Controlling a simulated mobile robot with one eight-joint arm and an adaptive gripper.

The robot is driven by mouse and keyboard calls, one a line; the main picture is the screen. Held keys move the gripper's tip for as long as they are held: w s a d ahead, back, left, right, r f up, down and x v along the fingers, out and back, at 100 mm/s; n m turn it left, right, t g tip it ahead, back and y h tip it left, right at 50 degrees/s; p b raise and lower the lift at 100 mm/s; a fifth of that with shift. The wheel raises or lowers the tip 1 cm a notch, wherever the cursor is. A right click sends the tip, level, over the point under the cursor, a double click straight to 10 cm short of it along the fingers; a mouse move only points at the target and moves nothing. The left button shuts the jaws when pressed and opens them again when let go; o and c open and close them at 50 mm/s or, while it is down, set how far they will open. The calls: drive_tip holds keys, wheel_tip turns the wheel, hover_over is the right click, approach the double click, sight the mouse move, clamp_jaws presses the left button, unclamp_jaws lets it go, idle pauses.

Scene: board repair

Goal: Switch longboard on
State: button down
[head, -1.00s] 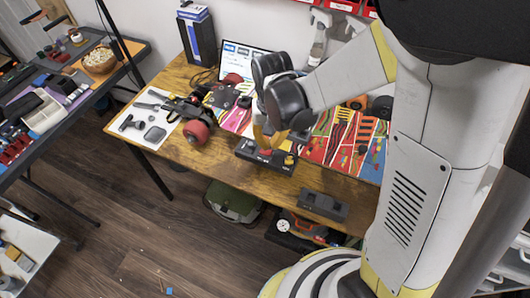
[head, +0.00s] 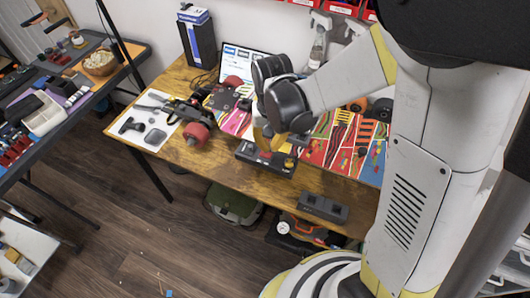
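The longboard (head: 345,147) lies on the wooden table with its colourful red, yellow and blue underside showing. Its red wheels (head: 195,134) and dark truck parts are at the left end. A black box (head: 262,158) with a red and a yellow-orange part on top sits at the table's front edge, before the board. My gripper (head: 268,145) points down just above or at this box. Its fingers are mostly hidden by my wrist, so I cannot tell whether they touch the box or are open. No power switch can be made out.
A white sheet (head: 135,142) with a remote and small dark parts lies at the table's left. A laptop or screen (head: 240,62) and a tall dark-blue box (head: 198,45) stand behind. A dark grey block (head: 323,207) sits at the front right edge.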

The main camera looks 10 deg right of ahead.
sight(270, 155)
drive_tip(key=shift+f+b, duration=1.65)
drive_tip(key=shift+f, duration=0.25)
idle(0.9)
drive_tip(key=shift+r, duration=0.1)
drive_tip(key=shift+r+p, duration=2.6)
drive_tip(key=shift+r, duration=0.85)
drive_tip(key=shift+d+r, duration=0.1)
drive_tip(key=shift+r, duration=0.15)
drive_tip(key=s+d+r+t+b, duration=0.2)
drive_tip(key=s+d+r+t, duration=0.5)
drive_tip(key=r, duration=0.5)
drive_tip(key=shift+s+d+r+n+b, duration=0.25)
drive_tip(key=shift+s+d+n+b, duration=0.15)
drive_tip(key=shift+s+d, duration=0.9)
